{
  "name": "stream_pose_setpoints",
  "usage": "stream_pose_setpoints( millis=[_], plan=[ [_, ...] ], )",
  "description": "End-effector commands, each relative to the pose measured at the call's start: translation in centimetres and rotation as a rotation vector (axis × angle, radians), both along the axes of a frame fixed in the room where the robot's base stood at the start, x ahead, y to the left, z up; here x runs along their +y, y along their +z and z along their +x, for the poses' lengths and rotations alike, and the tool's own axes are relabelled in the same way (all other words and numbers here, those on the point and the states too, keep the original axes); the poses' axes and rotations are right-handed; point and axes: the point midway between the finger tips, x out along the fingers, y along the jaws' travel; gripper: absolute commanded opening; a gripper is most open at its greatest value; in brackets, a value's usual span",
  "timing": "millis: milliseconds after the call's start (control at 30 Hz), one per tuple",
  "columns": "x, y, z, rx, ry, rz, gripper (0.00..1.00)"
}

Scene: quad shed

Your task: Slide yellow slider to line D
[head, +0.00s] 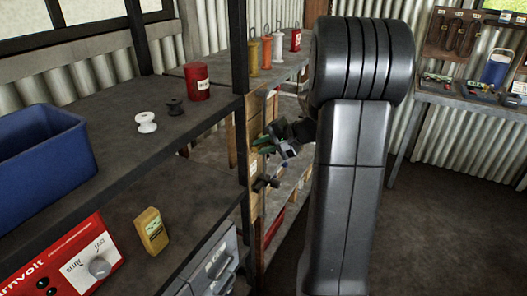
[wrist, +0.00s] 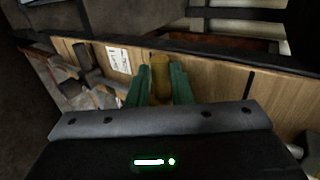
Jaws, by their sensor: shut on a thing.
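The yellow slider (wrist: 160,62) is a dull yellow knob standing at a wooden board in the wrist view. My gripper (wrist: 161,84) has its green fingers closed on both sides of it. In the head view my gripper (head: 268,144) is beside the upright wooden board (head: 256,118), and I cannot make out the slider there. In the wrist view a white label (wrist: 118,59) is on the board left of the slider; its writing is too small to read. A black line (wrist: 248,85) crosses the board to the right. I cannot tell which line is D.
A grey handle-like part (wrist: 88,60) sticks out left of the label. In the head view, a shelf holds a blue bin (head: 45,155), white and black spools and a red can (head: 198,82). A dark shelf post (head: 239,60) stands close left of my gripper.

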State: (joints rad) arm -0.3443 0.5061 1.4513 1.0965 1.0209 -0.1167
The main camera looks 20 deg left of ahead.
Motion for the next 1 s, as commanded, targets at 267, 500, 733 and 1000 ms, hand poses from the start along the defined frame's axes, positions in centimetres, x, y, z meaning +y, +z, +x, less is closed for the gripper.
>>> stream_pose_setpoints(
  millis=[267,500,733,1000],
  plan=[
    [0.1,8.1,0.1,-0.01,-0.002,0.006,0.0],
    [0.1,9.2,0.1,-0.008,-0.002,0.005,0.0],
    [0.1,9.1,0.2,-0.008,-0.003,0.004,0.23],
    [0.1,8.9,0.1,-0.006,-0.002,0.004,0.41]
  ],
)
